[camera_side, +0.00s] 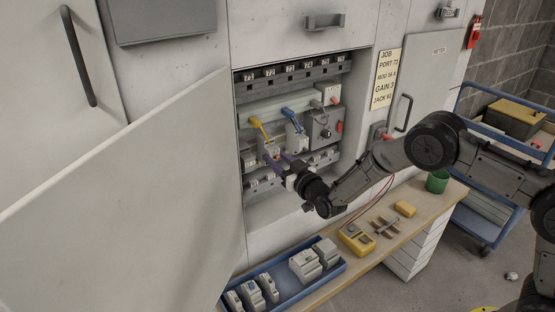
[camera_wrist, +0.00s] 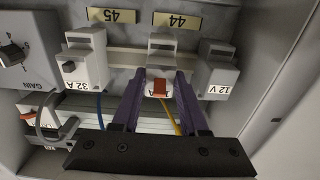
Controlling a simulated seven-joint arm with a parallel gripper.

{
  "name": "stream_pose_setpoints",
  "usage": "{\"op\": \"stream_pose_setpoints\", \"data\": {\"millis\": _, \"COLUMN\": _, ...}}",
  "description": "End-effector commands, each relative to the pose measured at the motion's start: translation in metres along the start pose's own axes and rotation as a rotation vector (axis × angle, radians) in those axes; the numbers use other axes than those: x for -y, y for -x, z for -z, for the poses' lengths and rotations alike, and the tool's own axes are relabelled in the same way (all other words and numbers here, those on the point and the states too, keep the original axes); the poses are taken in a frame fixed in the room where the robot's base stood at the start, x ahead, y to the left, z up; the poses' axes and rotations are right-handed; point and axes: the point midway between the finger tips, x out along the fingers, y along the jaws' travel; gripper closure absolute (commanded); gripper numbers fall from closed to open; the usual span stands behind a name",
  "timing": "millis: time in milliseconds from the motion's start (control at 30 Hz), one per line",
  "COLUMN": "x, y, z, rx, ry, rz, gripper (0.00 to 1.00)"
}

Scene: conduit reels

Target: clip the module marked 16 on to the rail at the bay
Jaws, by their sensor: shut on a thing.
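My gripper (camera_side: 280,163) reaches into the open cabinet; in the wrist view its two purple fingers (camera_wrist: 160,103) are shut on a white module (camera_wrist: 160,76) with an orange tab. Only an "A" of its marking shows, so I cannot read the number. The module is at the rail (camera_wrist: 125,58) under the yellow plate 44 (camera_wrist: 177,21), in the gap between the 32 A module (camera_wrist: 85,62) and the 12 V module (camera_wrist: 215,68). I cannot tell whether it is seated on the rail or just in front of it.
Yellow (camera_side: 257,125) and blue (camera_side: 291,116) cables hang near the work. The GAIN knob box (camera_wrist: 18,55) is at the left. The open cabinet door (camera_side: 130,200) stands left. A blue tray (camera_side: 328,276) of modules lies below on the bench.

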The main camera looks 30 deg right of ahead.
Motion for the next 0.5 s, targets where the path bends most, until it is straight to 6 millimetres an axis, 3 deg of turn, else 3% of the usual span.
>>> {"op": "stream_pose_setpoints", "data": {"millis": 367, "x": 0.0, "y": -0.0019, "z": 0.0016, "rx": -0.003, "ry": 0.0, "rz": 0.0, "gripper": 1.0}}
{"op": "stream_pose_setpoints", "data": {"millis": 400, "x": 0.0, "y": -0.0019, "z": 0.0016, "rx": -0.003, "ry": 0.0, "rz": 0.0, "gripper": 0.53}}
{"op": "stream_pose_setpoints", "data": {"millis": 500, "x": -0.0001, "y": -0.0017, "z": 0.0011, "rx": -0.002, "ry": 0.0, "rz": 0.0, "gripper": 0.35}}
